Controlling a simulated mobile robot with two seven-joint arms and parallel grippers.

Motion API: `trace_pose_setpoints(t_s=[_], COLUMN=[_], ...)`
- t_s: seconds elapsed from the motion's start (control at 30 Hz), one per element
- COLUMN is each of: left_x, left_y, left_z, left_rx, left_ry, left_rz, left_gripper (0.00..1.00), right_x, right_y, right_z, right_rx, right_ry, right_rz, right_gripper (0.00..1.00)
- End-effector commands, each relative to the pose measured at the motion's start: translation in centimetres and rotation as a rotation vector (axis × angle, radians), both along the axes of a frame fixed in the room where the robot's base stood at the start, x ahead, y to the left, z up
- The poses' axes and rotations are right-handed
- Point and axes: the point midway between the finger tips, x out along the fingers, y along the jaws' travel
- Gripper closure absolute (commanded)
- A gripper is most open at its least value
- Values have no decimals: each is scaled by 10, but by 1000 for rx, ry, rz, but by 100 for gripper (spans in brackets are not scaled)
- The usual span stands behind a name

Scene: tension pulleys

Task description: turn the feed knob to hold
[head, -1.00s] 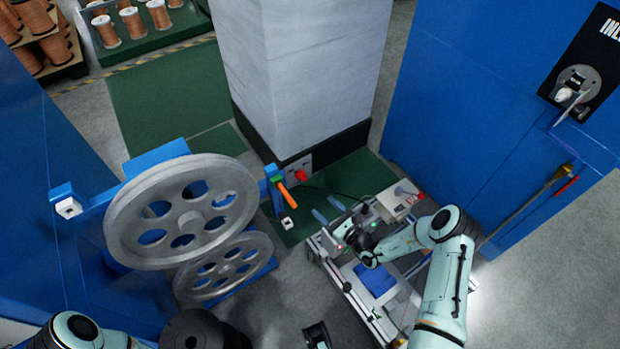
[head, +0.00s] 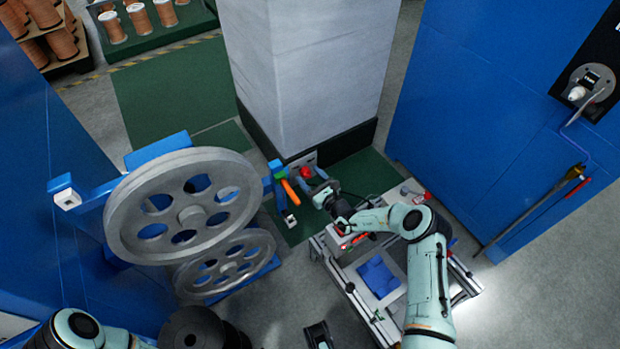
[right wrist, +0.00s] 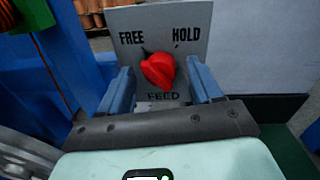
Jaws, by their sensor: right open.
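The feed knob (right wrist: 158,70) is red and sits on a grey plate (right wrist: 192,22) marked FREE at upper left, HOLD at upper right and FEED below. I cannot tell for sure which mark the knob points at. In the head view the knob (head: 306,172) shows low on the pillar's front. My right gripper (right wrist: 160,86) is open, its two blue fingers to the left and right of the knob, with gaps on both sides and nothing held. In the head view the right gripper (head: 314,183) is close in front of the plate.
An orange-handled lever (head: 290,191) on a blue bracket stands just left of the knob. Large grey pulleys (head: 190,212) are farther left. A cart (head: 352,275) with a blue piece (head: 379,277) stands under my right arm. A blue cabinet (head: 490,130) is at right.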

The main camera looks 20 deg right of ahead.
Motion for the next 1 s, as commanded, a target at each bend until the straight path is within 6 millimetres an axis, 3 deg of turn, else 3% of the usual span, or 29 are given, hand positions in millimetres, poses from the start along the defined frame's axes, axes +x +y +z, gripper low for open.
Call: trace_pose_setpoints(t_s=[0.27, 0.43, 0.47, 0.77, 1.0], left_x=[0, 0, 0, 0, 0], left_y=[0, 0, 0, 0, 0], left_z=[0, 0, 0, 0, 0], left_rx=[0, 0, 0, 0, 0], left_ry=[-1, -1, -1, -1, -1], left_rz=[0, 0, 0, 0, 0], left_gripper=[57, 57, 57, 57, 57], right_x=[2, 1, 1, 1, 1], right_y=[0, 0, 0, 0, -1], right_z=[0, 0, 0, 0, 0], right_rx=[0, 0, 0, 27, 145], right_ry=[0, 0, 0, 4, 20], right_rz=[0, 0, 0, 1, 0], right_gripper=[36, 88, 92, 92, 92])
